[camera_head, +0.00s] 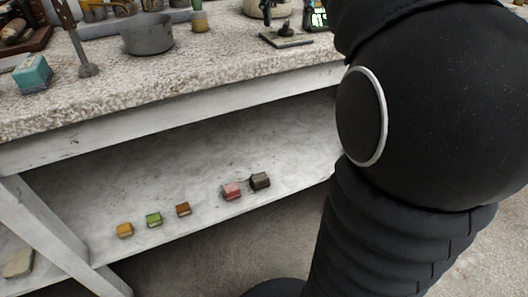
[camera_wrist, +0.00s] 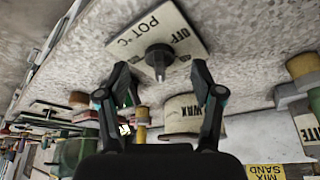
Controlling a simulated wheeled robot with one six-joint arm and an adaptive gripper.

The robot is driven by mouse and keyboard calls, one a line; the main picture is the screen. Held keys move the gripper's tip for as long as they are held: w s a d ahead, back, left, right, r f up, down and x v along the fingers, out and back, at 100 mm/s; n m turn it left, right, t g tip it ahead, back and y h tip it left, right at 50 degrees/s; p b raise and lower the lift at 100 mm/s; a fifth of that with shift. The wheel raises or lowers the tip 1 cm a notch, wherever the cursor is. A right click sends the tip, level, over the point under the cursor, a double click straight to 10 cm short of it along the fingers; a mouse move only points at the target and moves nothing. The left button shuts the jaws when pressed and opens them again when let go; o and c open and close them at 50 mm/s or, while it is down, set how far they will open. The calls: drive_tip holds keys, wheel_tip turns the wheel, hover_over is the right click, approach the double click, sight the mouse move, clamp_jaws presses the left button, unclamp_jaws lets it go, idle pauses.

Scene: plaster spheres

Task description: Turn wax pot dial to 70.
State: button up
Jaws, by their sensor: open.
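The dial plate (camera_wrist: 120,50), lettered "POT °C" and "OFF", lies on the worktop in the wrist view. Its black knob (camera_wrist: 158,57) has a ridge pointing down the picture. No number marks are readable on the plate. My gripper (camera_wrist: 160,78) is open, with one finger on each side of the knob and apart from it. The wax pot (camera_wrist: 181,115), labelled "WAX", shows beyond between the fingers, partly hidden by the right finger. In the head view the knob (camera_head: 287,30) stands on its small plate (camera_head: 285,41) near the worktop's front edge.
A grey pan (camera_head: 147,36) and a teal box (camera_head: 32,74) stand on the rough worktop (camera_head: 170,80) to the left. A green-lit display (camera_head: 319,18) is near the dial. Several small coloured blocks sit on the lower shelf (camera_head: 180,160). My arm hides the right side.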

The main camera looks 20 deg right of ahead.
drive_tip(key=n+b, duration=0.1)
drive_tip(key=n, duration=0.1)
drive_tip(key=n+y+b, duration=0.2)
drive_tip(key=n, duration=0.1)
drive_tip(key=shift+s+d+f+n+t, duration=0.1)
drive_tip(key=shift+d+f+n+t, duration=0.05)
drive_tip(key=shift+d+n+t, duration=0.2)
drive_tip(key=n+y+b, duration=0.2)
drive_tip(key=n, duration=0.2)
drive_tip(key=shift+d+b, duration=0.1)
drive_tip(key=shift+b, duration=0.3)
drive_tip(key=p+v, duration=0.7)
drive_tip(key=v, duration=0.7)
drive_tip(key=s+a+f+m, duration=0.1)
drive_tip(key=s+a+f, duration=0.3)
drive_tip(key=f, duration=0.6)
drive_tip(key=s+a+f+m+h+p, duration=0.1)
drive_tip(key=s+a+f, duration=0.4)
drive_tip(key=f, duration=0.5)
drive_tip(key=s+a+f+m, duration=0.1)
drive_tip(key=s+a+f, duration=0.3)
drive_tip(key=f, duration=0.6)
drive_tip(key=shift+s+a+f+t, duration=0.35)
drive_tip(key=shift+a+t, duration=0.1)
drive_tip(key=shift+a, duration=0.95)
drive_tip(key=shift+r, duration=0.1)
